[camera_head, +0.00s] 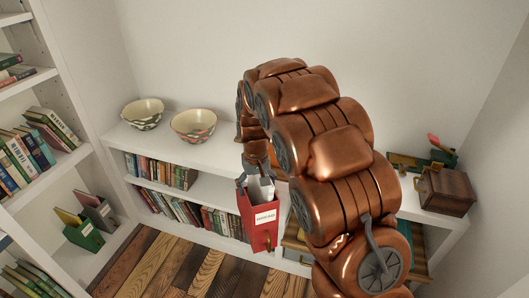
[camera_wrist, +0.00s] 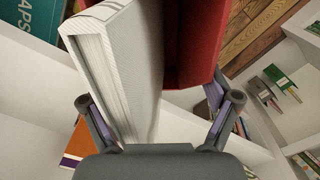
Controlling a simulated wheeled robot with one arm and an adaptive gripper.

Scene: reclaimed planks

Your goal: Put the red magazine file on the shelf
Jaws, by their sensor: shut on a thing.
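The red magazine file (camera_head: 262,222) hangs from my gripper (camera_head: 254,180) in front of the low white shelf unit (camera_head: 225,150). It has a white label on its front and pale books or papers sticking out of its top. In the wrist view the red file (camera_wrist: 196,42) and a thick pale book (camera_wrist: 105,60) lie between the fingers of my gripper (camera_wrist: 160,102). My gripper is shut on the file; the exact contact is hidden. A tall white shelf (camera_head: 45,165) at the left holds books and a green magazine file (camera_head: 84,236) on a low board.
Two patterned bowls (camera_head: 193,124) stand on the low unit's top, with rows of books (camera_head: 165,172) below. A wooden box (camera_head: 446,190) and a green object stand at the right. My arm hides the middle of the unit. Plank floor (camera_head: 160,268) is clear in front.

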